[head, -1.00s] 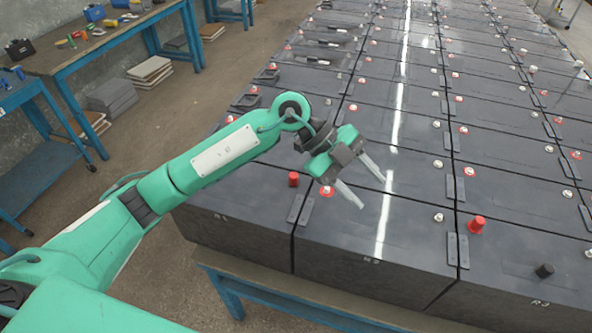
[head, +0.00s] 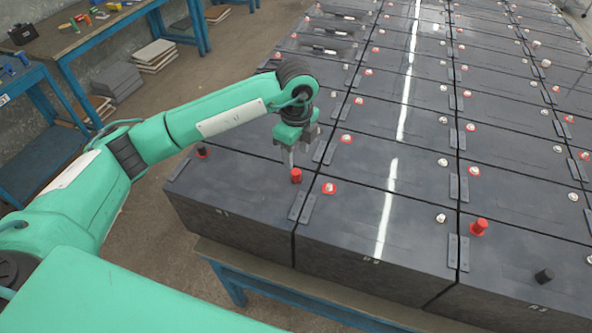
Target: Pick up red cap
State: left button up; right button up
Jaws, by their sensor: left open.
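A red cap (head: 296,176) stands upright on the battery marked R1 (head: 235,190), near that battery's right edge. Another red cap (head: 479,227) stands on the battery at the right, marked R3. My left gripper (head: 290,160) points down just above and behind the first red cap. Its pale fingers are open with nothing seen between them. The fingertips show close to the cap top; I cannot tell whether they touch it. My right gripper is out of view.
Bare terminals with red rings and connecting plates dot the battery rows. A workbench (head: 130,22) with small tools stands at the upper left.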

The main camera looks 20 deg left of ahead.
aim_at(296, 171)
pick_arm(q)
jog(key=shift+f, duration=0.55)
jog(key=shift+f+p, duration=0.25)
jog(key=shift+p, duration=0.2)
notch_tip(296, 171, down, 3)
jog(key=shift+a+f+p, duration=0.1)
jog(key=shift+f+p, duration=0.05)
jog(key=shift+p, duration=0.8)
jog(key=shift+f, duration=0.7)
jog(key=c, duration=1)
